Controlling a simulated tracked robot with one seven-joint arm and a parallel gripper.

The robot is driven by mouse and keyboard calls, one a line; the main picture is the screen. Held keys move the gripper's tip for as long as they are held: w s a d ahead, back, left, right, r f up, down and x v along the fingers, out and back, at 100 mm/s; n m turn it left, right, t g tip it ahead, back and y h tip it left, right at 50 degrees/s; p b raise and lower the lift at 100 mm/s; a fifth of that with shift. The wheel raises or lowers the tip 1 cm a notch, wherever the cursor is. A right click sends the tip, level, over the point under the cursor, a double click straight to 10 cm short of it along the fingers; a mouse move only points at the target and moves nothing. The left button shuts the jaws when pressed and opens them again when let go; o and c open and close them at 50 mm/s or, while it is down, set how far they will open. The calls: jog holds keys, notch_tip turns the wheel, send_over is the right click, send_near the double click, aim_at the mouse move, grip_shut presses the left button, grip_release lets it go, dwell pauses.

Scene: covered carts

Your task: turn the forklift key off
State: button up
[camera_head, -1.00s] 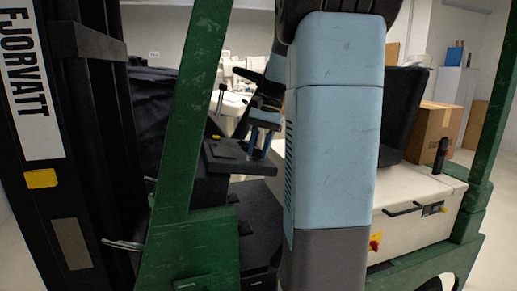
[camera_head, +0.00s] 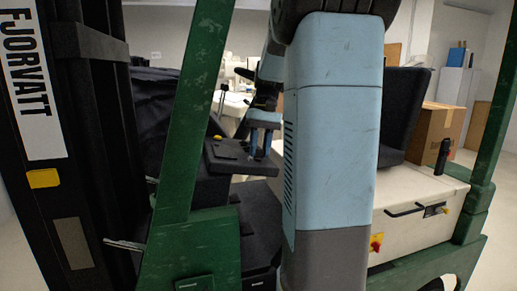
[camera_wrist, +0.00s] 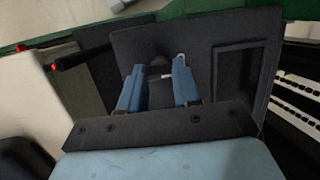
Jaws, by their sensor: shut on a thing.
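The forklift's dark control panel (camera_head: 228,158) shows left of my arm column in the head view and fills the upper middle of the wrist view (camera_wrist: 225,35). My gripper (camera_head: 261,150) is over the panel's right part, pointing down. In the wrist view its two blue fingers (camera_wrist: 159,76) reach the panel and are shut on the key. The key (camera_wrist: 158,76) is a small dark shape between the fingers, mostly hidden. A small pale metal piece (camera_wrist: 180,57) shows by the right finger. The key's exact angle is too small to read.
A green forklift post (camera_head: 188,110) stands left of the panel, with the black mast (camera_head: 95,130) farther left. A black seat (camera_head: 408,110) and the cream body (camera_head: 415,200) lie to the right. A red-tipped black lever (camera_wrist: 80,56) shows left in the wrist view.

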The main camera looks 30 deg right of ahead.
jog(key=shift+w, duration=0.1)
dwell(0.3)
jog(key=o, duration=1)
jog(key=shift+o, duration=0.2)
jog(key=v, duration=1.3)
jog(key=shift+r, duration=0.35)
